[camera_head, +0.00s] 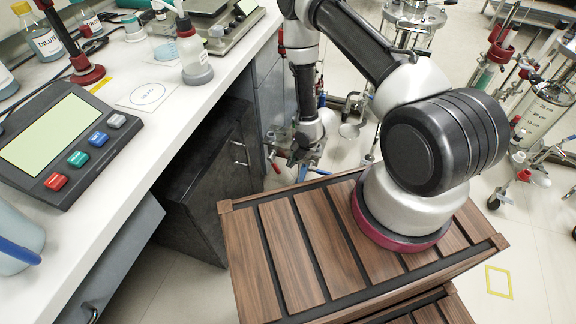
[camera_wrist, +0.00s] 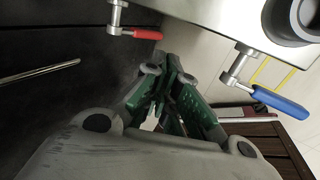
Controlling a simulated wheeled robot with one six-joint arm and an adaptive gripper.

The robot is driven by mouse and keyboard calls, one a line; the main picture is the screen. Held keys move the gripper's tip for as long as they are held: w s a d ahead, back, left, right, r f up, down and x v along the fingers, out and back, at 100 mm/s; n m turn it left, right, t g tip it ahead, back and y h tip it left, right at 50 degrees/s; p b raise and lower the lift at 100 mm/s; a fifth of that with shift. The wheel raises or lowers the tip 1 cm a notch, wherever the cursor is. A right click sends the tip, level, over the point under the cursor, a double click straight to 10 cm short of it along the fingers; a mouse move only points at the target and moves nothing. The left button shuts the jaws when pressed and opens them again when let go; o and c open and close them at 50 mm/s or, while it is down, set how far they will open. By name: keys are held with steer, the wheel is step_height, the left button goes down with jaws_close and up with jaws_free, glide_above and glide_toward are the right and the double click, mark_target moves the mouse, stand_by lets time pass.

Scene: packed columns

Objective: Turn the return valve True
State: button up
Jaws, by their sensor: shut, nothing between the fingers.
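Two valve levers hang from a steel plate (camera_wrist: 205,18) in the wrist view. One has a red handle (camera_wrist: 140,33) at the upper middle, and the other has a blue handle (camera_wrist: 281,102) at the right. I see no label telling which is the return valve. My gripper (camera_wrist: 172,62), with green finger pads, is shut and empty. In the picture it lies between the two handles, closer to the red one. I cannot tell whether it touches either. In the head view my gripper (camera_head: 300,156) is small beside the red handle (camera_head: 276,168) and the blue handle (camera_head: 320,171).
A dark cabinet (camera_head: 205,150) stands left of my gripper, under the white bench (camera_head: 180,110). Its bar handle (camera_wrist: 38,73) shows in the wrist view. Glass columns on wheeled stands crowd the right and back. Some tiled floor is clear at the lower right.

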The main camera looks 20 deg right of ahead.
steer(key=o, duration=0.3)
steer(key=shift+s+a+r, duration=0.15)
steer(key=shift+a+r, duration=0.1)
steer(key=shift+a, duration=0.05)
steer(key=o, duration=0.4)
steer(key=s+a+f+n+g, duration=0.1)
steer(key=s+a+f, duration=0.1)
steer(key=s+a, duration=0.1)
steer(key=s+a+f+n+g, duration=0.1)
steer(key=s+a+f+n, duration=0.1)
steer(key=s+a+f, duration=0.1)
steer(key=s+a+f+n+g, duration=0.1)
steer(key=s+a+f, duration=0.2)
steer(key=a, duration=0.2)
steer(key=shift+s+f, duration=0.1)
steer(key=shift+s, duration=0.1)
steer(key=s+a+f+n+g+h, duration=0.1)
steer(key=s+a+f+n+g, duration=0.1)
steer(key=s+f, duration=0.2)
steer(key=m+t+h, duration=0.3)
steer(key=t+h, duration=0.9)
steer(key=h, duration=0.1)
glide_toward(276, 170)
steer(key=w+d, duration=0.2)
steer(key=x, duration=0.5)
steer(key=f+x, duration=0.1)
steer(key=x, duration=0.2)
steer(key=shift+a, duration=0.1)
